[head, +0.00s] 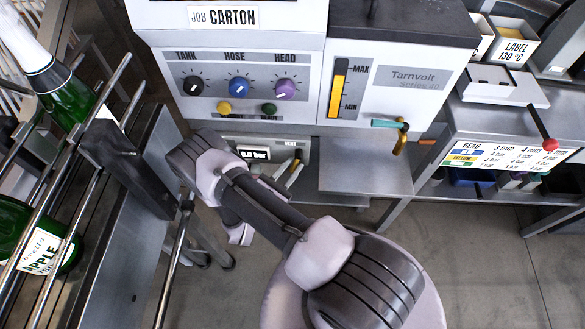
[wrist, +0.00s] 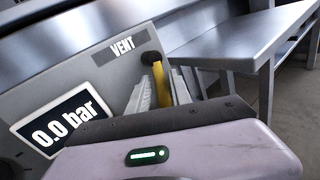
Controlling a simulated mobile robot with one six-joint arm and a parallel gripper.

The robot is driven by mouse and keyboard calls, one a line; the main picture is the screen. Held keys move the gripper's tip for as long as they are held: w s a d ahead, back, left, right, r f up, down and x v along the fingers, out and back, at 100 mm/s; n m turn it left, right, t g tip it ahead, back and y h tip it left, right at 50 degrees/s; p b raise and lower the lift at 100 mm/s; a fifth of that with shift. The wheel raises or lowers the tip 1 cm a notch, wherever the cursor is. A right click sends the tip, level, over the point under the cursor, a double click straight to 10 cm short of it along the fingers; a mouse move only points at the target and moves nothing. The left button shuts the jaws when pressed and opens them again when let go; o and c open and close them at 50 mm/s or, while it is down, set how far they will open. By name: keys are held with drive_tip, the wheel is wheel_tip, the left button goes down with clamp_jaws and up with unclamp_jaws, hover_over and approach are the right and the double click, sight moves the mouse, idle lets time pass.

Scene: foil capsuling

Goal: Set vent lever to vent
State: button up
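The vent lever is a yellow bar with a black end; in the wrist view the lever (wrist: 160,78) stands under the VENT label (wrist: 122,47). The two pale ribbed fingers of my gripper (wrist: 162,92) lie on either side of it, set fairly close together. I cannot tell whether they touch it. In the head view my gripper (head: 287,176) is at the lower panel of the machine, and my own wrist partly covers the lever there. The pressure display reads 0.0 bar in the wrist view (wrist: 60,122) and also shows in the head view (head: 253,154).
A grey metal shelf (head: 365,180) juts out right of the lever. A bottle rack (head: 100,120) with green bottles stands at left. A bench with a settings chart (head: 505,154) is at right.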

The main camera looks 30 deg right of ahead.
drive_tip(key=shift+w+d, duration=0.1)
drive_tip(key=shift+d, duration=0.05)
drive_tip(key=shift+c, duration=0.5)
clamp_jaws()
idle(0.9)
